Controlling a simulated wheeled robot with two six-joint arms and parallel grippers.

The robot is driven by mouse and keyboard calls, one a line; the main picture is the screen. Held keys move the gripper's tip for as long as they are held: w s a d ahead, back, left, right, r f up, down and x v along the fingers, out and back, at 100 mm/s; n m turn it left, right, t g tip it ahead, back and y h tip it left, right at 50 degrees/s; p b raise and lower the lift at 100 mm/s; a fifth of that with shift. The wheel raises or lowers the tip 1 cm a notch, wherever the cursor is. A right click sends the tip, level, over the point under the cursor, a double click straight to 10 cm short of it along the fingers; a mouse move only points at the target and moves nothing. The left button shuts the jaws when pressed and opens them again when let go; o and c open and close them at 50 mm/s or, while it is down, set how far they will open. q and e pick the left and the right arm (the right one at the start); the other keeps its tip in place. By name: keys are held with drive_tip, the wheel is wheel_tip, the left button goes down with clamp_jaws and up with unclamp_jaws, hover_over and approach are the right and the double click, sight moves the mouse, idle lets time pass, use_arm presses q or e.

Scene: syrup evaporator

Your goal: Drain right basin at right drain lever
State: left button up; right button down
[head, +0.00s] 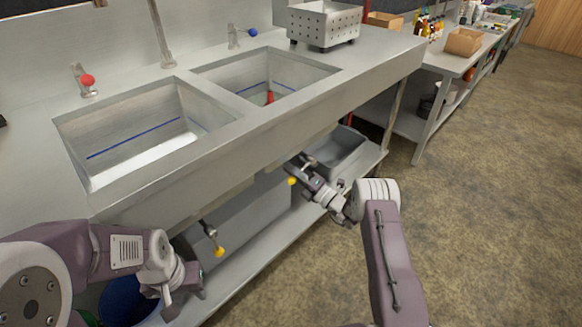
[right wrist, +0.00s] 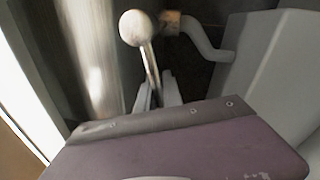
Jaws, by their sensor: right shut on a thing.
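The right basin (head: 285,78) is a sunken steel sink with a blue line round its walls and a red thing (head: 269,97) inside; its liquid level is not clear. The right drain lever, with a yellow knob (head: 291,181), sticks out under the counter. My right gripper (head: 297,168) is at this lever. In the right wrist view the lever (right wrist: 152,68) rises from between my jaws (right wrist: 158,95), its ball knob beyond them, looking pale. My right gripper is shut on the lever. My left gripper (head: 183,303) hangs low at the left, apart from the left drain lever (head: 219,252); its jaw opening is unclear.
The left basin (head: 80,130) is beside the right one. Taps with a red knob (head: 88,80) and a blue knob (head: 252,32) stand behind. A grey tub (head: 345,150) sits on the lower shelf, and a blue bucket (head: 125,300) is at lower left. The floor at right is clear.

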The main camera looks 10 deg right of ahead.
drive_tip(key=shift+a+r+m+p, duration=0.1)
drive_tip(key=shift+r+m+p, duration=0.4)
drive_tip(key=shift+m, duration=0.2)
drive_tip(key=c, duration=1.5)
unclamp_jaws()
drive_tip(key=p+v, duration=0.3)
drive_tip(key=v, duration=0.6)
